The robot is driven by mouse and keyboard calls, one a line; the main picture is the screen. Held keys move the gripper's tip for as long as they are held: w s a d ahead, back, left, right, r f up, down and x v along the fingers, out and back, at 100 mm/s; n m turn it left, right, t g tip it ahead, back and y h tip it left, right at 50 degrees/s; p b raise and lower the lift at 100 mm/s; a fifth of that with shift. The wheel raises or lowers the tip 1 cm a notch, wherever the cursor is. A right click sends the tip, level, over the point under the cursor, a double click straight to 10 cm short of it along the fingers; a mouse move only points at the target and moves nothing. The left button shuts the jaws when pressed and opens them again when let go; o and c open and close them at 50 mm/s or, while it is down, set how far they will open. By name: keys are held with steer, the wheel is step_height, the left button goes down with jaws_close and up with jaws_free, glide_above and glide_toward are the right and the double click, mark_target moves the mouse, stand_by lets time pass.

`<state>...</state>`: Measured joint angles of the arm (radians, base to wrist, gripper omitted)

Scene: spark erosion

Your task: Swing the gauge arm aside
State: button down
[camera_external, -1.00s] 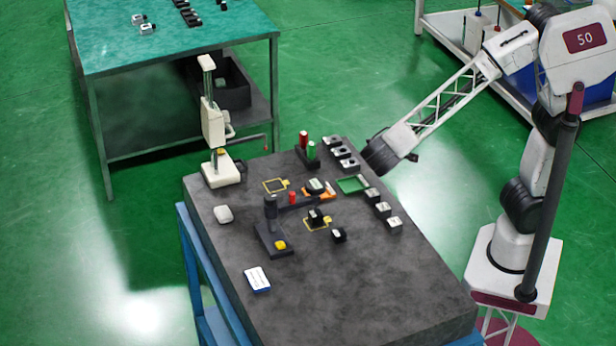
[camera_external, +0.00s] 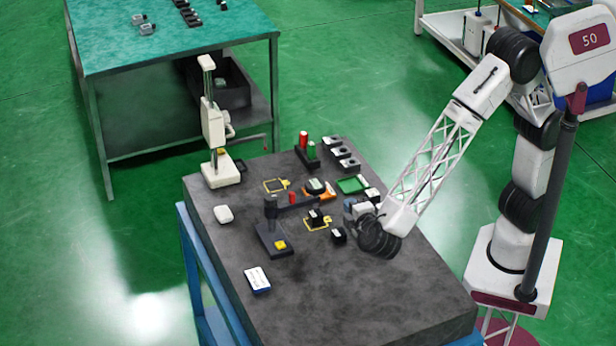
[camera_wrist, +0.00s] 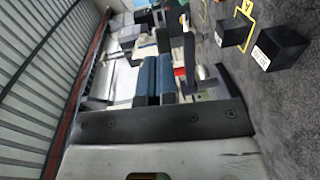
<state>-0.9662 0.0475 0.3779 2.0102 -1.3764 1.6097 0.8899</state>
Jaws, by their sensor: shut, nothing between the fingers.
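The gauge stand is a dark base with a yellow button (camera_external: 280,245) and a short post (camera_external: 271,207). Its black gauge arm (camera_external: 305,201) reaches right from the post, with a red knob (camera_external: 292,198) standing up near it. My gripper (camera_external: 350,206) is low over the slab, right of the gauge arm's end and apart from it. In the wrist view my gripper (camera_wrist: 156,78) shows blue pads pressed together, with nothing between them. A red piece (camera_wrist: 180,72) and dark parts, probably of the gauge stand, show beyond the fingers.
A black block (camera_external: 316,216) on a yellow frame and another black block (camera_external: 338,235) stand near my gripper. A green tray (camera_external: 352,185) and an orange fixture (camera_external: 320,192) lie behind. A white height gauge (camera_external: 213,130) stands at the far left.

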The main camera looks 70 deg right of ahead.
mark_target(322, 193)
steer(key=s+a+f+n+t+y, duration=0.1)
steer(key=s+a+n+t, duration=0.1)
steer(key=a, duration=0.3)
steer(key=shift+s+a+f+t+y, duration=0.2)
steer(key=shift+s+a+t+y, duration=0.15)
steer(key=shift+s, duration=0.45)
steer(key=x, duration=1.4)
steer(key=shift+d, duration=0.2)
